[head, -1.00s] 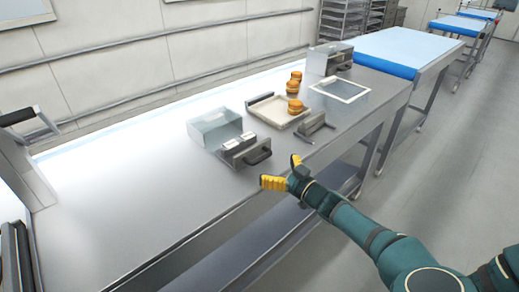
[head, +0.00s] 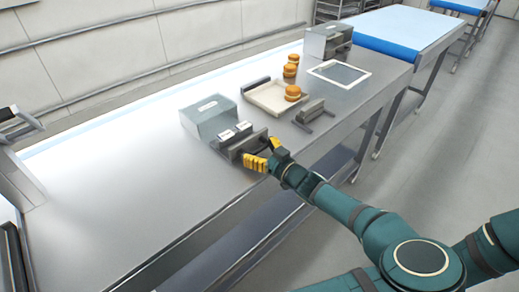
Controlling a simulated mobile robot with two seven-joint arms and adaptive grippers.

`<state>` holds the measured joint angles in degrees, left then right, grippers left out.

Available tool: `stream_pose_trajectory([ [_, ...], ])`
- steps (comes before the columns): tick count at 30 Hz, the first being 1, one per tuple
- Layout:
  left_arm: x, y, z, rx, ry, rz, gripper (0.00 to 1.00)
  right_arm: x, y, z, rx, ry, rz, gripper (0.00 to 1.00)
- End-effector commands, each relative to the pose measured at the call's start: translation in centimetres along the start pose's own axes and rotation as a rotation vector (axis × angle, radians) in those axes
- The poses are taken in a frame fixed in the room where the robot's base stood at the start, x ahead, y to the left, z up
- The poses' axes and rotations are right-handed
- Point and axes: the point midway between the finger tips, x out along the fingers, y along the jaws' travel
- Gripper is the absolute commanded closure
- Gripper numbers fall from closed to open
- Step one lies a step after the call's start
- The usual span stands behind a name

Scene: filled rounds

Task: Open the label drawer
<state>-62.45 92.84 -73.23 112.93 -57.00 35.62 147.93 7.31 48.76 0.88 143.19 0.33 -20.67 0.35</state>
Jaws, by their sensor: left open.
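The label drawer is part of a grey box unit (head: 205,117) on the steel bench. Its drawer front (head: 232,152) stands a little out from the box, with two white label pieces (head: 226,135) showing between them. My left gripper (head: 265,153) is open at the drawer front, its yellow fingers on either side of the dark handle. The handle is mostly hidden by the fingers, and I cannot tell whether they touch it. My right gripper is not in view.
A shallow tray (head: 258,98) holds a filled round (head: 293,92), with two more (head: 291,62) behind it. The bench's left part is clear.

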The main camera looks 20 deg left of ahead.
Motion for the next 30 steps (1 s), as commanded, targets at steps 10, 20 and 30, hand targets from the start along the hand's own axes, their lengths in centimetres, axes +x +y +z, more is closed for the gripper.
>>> stream_pose_trajectory([
  [10, -0.05, 0.19, -0.14, -0.001, 0.002, 0.004, 1.0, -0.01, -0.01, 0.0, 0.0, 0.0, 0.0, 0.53],
  [20, -0.04, 0.13, -0.06, 0.0, 0.001, 0.003, 0.26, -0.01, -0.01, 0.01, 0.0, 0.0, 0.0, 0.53],
  [30, -0.04, 0.12, -0.14, 0.0, 0.0, 0.002, 0.0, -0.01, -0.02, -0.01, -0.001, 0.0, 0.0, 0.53],
])
